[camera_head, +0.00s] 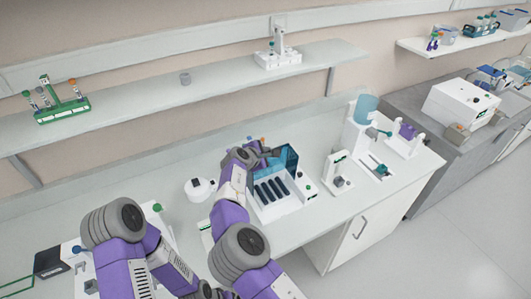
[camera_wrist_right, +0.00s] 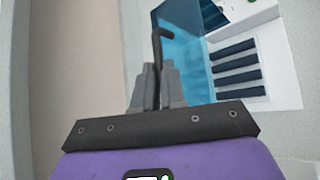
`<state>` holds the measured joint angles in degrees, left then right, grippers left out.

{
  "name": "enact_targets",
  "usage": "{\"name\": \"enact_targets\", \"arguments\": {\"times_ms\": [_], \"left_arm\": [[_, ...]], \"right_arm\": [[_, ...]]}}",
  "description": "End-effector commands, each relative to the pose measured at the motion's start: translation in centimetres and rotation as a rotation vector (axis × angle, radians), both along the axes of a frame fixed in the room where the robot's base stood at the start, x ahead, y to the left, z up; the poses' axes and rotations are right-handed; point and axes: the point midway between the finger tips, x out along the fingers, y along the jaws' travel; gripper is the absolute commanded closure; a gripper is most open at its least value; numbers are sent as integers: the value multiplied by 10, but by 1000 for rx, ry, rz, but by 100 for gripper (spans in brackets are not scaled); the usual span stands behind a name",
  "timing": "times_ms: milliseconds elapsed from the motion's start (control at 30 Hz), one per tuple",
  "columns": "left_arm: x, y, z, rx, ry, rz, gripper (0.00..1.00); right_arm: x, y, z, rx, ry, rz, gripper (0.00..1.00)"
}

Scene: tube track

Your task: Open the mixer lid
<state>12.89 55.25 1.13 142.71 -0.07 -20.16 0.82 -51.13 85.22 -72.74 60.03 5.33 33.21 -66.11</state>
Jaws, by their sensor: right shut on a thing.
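The mixer (camera_head: 283,205) is a white box on the bench with several dark rollers in its top. Its clear teal lid (camera_head: 288,159) stands raised at the back, and the rollers lie uncovered in front of it. My right gripper (camera_head: 268,152) is at the left part of the raised lid. In the right wrist view, the fingers (camera_wrist_right: 157,84) are shut on the lid's dark handle (camera_wrist_right: 156,48). The teal lid (camera_wrist_right: 188,62) and dark rollers (camera_wrist_right: 236,70) show beside them. My right arm hides the mixer's left back part. My left gripper is not seen.
A white round device (camera_head: 199,189) stands left of the mixer. To the right are a small white device (camera_head: 335,172) and a dispenser with a blue tank (camera_head: 364,108). A shelf (camera_head: 215,84) runs above the bench. Bare bench lies between the devices.

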Motion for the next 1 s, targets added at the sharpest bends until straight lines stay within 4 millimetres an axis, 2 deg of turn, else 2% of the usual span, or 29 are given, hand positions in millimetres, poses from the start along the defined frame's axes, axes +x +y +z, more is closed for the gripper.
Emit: {"name": "enact_targets", "arguments": {"times_ms": [67,100,233,567,1000], "left_arm": [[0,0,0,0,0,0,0],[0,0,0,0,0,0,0],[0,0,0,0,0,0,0],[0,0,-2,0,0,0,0],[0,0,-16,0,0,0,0]], "right_arm": [[-2,1,-6,2,11,-1,100],[-2,1,-7,2,11,-1,84],[-1,1,-6,2,10,-1,64],[-5,3,-2,3,6,-1,64],[-51,33,34,2,4,1,64]]}}
